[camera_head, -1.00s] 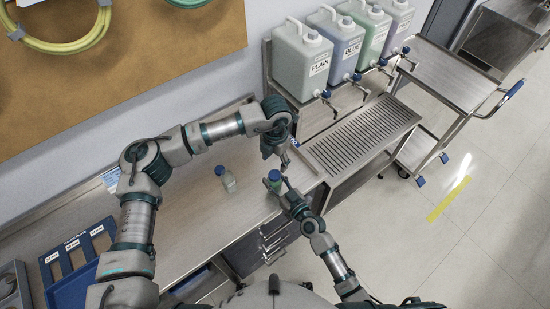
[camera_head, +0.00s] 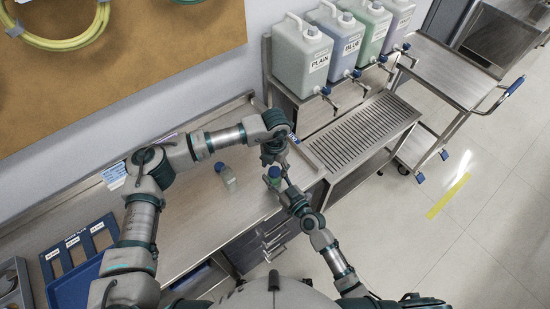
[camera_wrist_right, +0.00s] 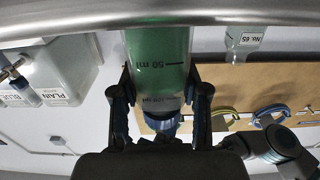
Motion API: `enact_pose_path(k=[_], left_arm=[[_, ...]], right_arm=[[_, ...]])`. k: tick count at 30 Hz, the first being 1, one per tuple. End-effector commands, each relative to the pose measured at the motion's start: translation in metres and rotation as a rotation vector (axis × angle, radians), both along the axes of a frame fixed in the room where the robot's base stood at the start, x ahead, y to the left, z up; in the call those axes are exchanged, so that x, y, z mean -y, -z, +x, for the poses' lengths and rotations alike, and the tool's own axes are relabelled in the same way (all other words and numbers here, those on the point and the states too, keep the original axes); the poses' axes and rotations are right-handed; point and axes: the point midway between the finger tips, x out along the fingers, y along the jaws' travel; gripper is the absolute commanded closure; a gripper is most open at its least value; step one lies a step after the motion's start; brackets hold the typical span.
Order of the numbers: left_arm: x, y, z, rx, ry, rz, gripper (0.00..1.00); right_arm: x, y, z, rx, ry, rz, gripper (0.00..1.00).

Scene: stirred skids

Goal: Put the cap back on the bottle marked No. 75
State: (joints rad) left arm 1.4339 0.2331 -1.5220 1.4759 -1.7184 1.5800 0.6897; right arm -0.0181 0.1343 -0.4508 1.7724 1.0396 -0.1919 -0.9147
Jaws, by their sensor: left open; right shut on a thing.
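A clear bottle with green liquid (camera_wrist_right: 158,62) is in my right gripper (camera_head: 281,186), which is shut on it above the bench. The bottle's number is not readable. My left gripper (camera_head: 270,159) is open just above and behind the cap; contact is unclear. A second bottle (camera_head: 230,184) with a blue top stands to the left; its label reads No. 65 (camera_wrist_right: 251,38).
The steel bench (camera_head: 190,230) is clear around the second bottle. A blue rack (camera_head: 75,285) lies at the left. Large jugs, including PLAIN (camera_head: 301,60) and BLUE (camera_head: 345,48), stand behind a slatted drain tray (camera_head: 365,130). A steel cart (camera_head: 450,75) is farther right.

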Motion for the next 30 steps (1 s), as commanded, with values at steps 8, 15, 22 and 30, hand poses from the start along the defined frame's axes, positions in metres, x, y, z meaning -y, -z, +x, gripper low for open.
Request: enact_pose_path(k=[8,15,22,30], left_arm=[[0.0,0.022,0.0,-0.001,0.0,-0.001,0.39],[0.0,0.022,0.0,0.001,0.0,-0.001,0.39],[0.0,0.022,0.0,0.001,0.0,-0.001,0.89],[0.0,0.022,0.0,-0.001,0.157,-0.001,1.0]], right_arm=[[0.0,0.002,-0.001,-0.003,-0.001,-0.001,1.0],[0.0,0.002,-0.001,-0.003,-0.001,-0.001,1.0],[0.0,0.002,-0.001,-0.003,-0.001,-0.001,1.0],[0.0,0.001,-0.001,-0.003,-0.001,-0.001,1.0]])
